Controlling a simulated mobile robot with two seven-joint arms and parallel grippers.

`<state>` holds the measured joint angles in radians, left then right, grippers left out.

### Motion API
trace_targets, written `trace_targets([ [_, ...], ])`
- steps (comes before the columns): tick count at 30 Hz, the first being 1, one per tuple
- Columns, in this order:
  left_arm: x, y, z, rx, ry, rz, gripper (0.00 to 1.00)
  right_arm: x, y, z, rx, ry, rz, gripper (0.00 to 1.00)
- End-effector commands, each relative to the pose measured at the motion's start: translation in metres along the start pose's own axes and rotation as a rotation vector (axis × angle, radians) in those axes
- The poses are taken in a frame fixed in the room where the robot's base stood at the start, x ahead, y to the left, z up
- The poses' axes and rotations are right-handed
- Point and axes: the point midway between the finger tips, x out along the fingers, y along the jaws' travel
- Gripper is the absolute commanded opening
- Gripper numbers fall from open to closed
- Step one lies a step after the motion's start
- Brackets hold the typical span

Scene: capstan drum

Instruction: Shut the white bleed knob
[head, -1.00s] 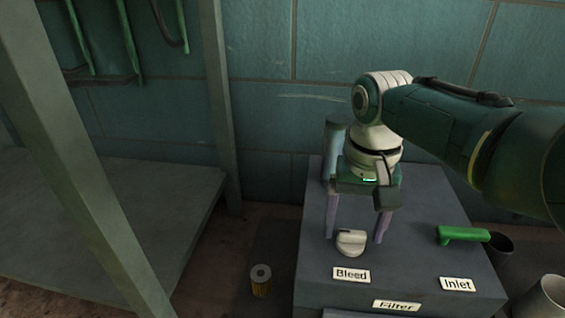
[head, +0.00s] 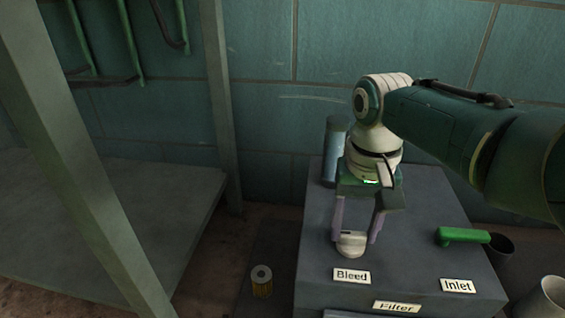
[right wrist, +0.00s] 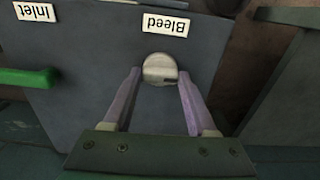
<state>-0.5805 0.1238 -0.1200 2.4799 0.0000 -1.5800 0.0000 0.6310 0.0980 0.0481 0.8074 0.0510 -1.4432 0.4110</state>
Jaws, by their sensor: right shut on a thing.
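The white bleed knob (head: 351,247) sits on top of the dark box (head: 325,290), just behind the "Bleed" label (head: 351,276). In the right wrist view the knob (right wrist: 160,67) is round and pale, with a dark mark near its lower right edge. My right gripper (head: 355,238) points down over the knob and is shut on it, one lilac finger on each side. The fingertips (right wrist: 160,73) also flank it in the right wrist view. My left gripper is not in view.
A green handle (head: 462,235) is to the right, behind the "Inlet" label (head: 458,285). A blue-grey cylinder (head: 334,150) stands at the box's back left. Pale and dark cups are at right.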

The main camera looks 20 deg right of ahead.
Motion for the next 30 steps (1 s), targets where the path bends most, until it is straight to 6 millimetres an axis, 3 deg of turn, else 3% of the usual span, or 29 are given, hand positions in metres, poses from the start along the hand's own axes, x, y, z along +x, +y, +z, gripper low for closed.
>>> trace_targets([
  [8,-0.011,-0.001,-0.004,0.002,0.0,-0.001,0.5,-0.002,0.001,0.001,-0.165,-0.002,0.002,0.02],
  [30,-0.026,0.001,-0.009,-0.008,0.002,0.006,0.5,0.0,0.0,0.0,-0.86,0.0,0.001,0.02],
])
